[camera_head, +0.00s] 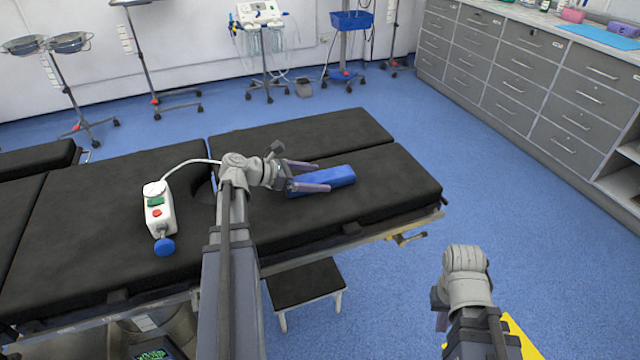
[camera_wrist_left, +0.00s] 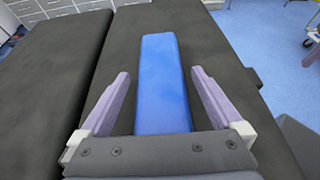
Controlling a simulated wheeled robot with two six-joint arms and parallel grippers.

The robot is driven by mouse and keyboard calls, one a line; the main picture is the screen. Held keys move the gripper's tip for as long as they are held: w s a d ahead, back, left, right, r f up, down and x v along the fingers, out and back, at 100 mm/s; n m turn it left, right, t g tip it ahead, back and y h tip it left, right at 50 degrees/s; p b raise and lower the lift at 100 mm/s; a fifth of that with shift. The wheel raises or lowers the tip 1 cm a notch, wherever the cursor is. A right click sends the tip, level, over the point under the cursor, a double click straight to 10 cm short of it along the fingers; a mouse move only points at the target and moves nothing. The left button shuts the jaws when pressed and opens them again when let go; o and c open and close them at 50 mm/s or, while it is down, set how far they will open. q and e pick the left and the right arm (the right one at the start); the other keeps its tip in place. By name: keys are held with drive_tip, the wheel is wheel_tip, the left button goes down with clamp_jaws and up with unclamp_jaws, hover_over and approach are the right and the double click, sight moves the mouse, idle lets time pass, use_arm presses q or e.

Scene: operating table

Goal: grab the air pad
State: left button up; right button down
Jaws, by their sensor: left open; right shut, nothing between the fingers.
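The air pad is a blue rectangular block (camera_head: 330,179) lying flat on the right part of the black operating table (camera_head: 100,225). My left gripper (camera_head: 322,177) is open, with its purple fingers on either side of the pad's near end. In the left wrist view the pad (camera_wrist_left: 162,80) runs lengthwise away between the two spread fingers (camera_wrist_left: 160,95), with a gap on each side. Its near end is hidden behind the gripper body. My right arm (camera_head: 467,280) is at the lower right, off the table; its fingers are mostly hidden.
A white device (camera_head: 159,212) with a blue knob lies on the table left of my left arm, its white tube running toward the wrist. A black step stool (camera_head: 305,283) stands before the table. Grey drawers (camera_head: 530,80) line the right wall; blue floor between is clear.

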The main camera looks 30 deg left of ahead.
use_arm(q)
drive_tip(key=c, duration=1.5)
